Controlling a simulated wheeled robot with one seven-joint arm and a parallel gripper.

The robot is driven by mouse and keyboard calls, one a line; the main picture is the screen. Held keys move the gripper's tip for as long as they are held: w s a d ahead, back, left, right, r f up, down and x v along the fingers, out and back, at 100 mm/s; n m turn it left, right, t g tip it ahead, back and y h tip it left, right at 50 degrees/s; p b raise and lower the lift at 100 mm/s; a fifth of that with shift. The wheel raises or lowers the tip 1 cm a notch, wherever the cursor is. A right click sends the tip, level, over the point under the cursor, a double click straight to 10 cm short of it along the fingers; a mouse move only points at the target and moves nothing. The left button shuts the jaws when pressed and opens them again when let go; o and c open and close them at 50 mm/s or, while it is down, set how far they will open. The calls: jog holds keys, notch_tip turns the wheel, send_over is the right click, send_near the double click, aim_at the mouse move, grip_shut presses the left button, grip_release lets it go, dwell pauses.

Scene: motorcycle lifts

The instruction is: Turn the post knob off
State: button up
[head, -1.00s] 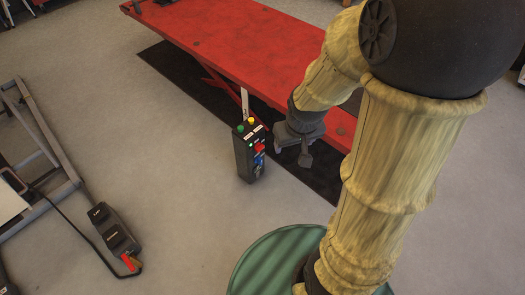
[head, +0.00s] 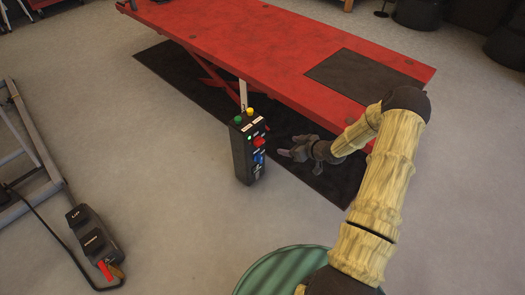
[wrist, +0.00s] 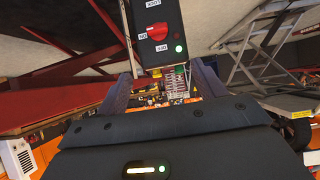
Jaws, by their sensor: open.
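The black control post (head: 243,160) stands upright on the floor beside the red lift. Its red post knob (head: 259,141) is on the face turned toward my gripper. In the wrist view the red knob (wrist: 157,32) shows at the top, with small white labels around it and a lit green lamp (wrist: 178,49) beside it. My gripper (head: 290,146) is open and empty, right of the post, with its fingers pointing left toward it. A gap separates the fingers from the knob. In the wrist view the open fingers (wrist: 162,84) are below the knob.
The red lift table (head: 280,45) stands behind the post and my gripper, over a black mat (head: 185,80). Green and yellow buttons (head: 244,115) top the post. A grey frame (head: 30,140) and black pedal box (head: 92,236) are at left. The floor around the post is clear.

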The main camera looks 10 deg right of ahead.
aim_at(260, 142)
jog(key=shift+t+y, duration=0.7)
jog(key=shift+y, duration=0.1)
jog(key=f, duration=0.2)
jog(key=d+f+b, duration=0.1)
jog(key=f, duration=0.1)
jog(key=shift+f, duration=0.3)
jog(key=shift+w, duration=0.1)
jog(key=b+x, duration=0.7)
jog(key=x, duration=1)
jog(key=shift+w+a+f, duration=0.1)
jog(key=shift+w+f, duration=0.05)
jog(key=shift+f, duration=0.05)
jog(key=c, duration=1)
